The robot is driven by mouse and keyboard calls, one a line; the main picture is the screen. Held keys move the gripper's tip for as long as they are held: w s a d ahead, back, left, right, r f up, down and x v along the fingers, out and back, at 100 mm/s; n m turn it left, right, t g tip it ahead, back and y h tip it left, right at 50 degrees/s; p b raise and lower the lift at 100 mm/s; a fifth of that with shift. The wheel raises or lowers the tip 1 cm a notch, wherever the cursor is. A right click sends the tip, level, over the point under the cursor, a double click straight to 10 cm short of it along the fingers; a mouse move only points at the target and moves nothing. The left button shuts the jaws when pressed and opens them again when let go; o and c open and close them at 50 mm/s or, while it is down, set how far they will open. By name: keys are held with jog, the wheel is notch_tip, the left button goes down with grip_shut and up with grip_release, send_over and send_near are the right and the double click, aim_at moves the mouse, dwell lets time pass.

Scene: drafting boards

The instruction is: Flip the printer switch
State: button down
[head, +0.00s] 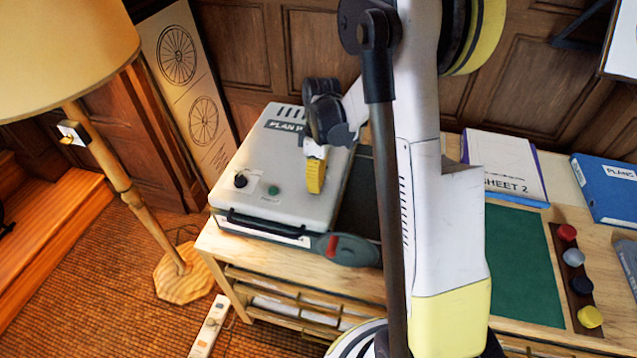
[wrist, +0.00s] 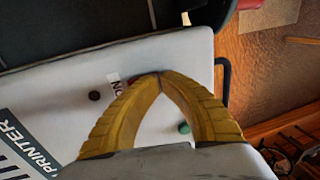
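The printer (head: 225,160) is a pale box on the left end of the wooden bench, marked "PLAN P…"; its top also fills much of the wrist view (wrist: 55,95). It has a black knob (head: 240,180) and a green button (head: 273,190), the button also showing in the wrist view (wrist: 184,127). A small red part (wrist: 138,80) beside an "ON" label (wrist: 114,86) may be the switch; the fingers partly cover it. My gripper (head: 316,190) points down over the printer's right side. Its yellow fingertips (wrist: 160,74) meet, with nothing visible between them. I cannot tell whether they touch the red part.
A black handle (head: 268,225) runs along the printer's front. A grey tool with a red mark (head: 348,250) lies beside it. Papers (head: 505,165), a blue binder (head: 606,190) and a green mat (head: 525,265) are on the right. A lamp (head: 130,190) stands left of the bench.

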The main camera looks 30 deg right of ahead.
jog(key=shift+r+p, duration=2)
jog(key=shift+r, duration=1.45)
jog(key=shift+s+a+r, duration=0.1)
jog(key=shift+a+r, duration=0.15)
jog(key=shift+r, duration=0.1)
jog(key=s+a+r+m+t+b, duration=0.4)
jog(key=s+a, duration=0.1)
jog(key=s, duration=0.2)
jog(key=s+a+r+m+t+h+b, duration=0.1)
jog(key=s+a+r+m+t+b, duration=0.2)
jog(key=s, duration=0.4)
jog(key=shift+a+r+m+t+h+b, duration=0.3)
jog(key=shift+a+r+m+t+b, duration=0.05)
jog(key=shift+a+m+t, duration=0.6)
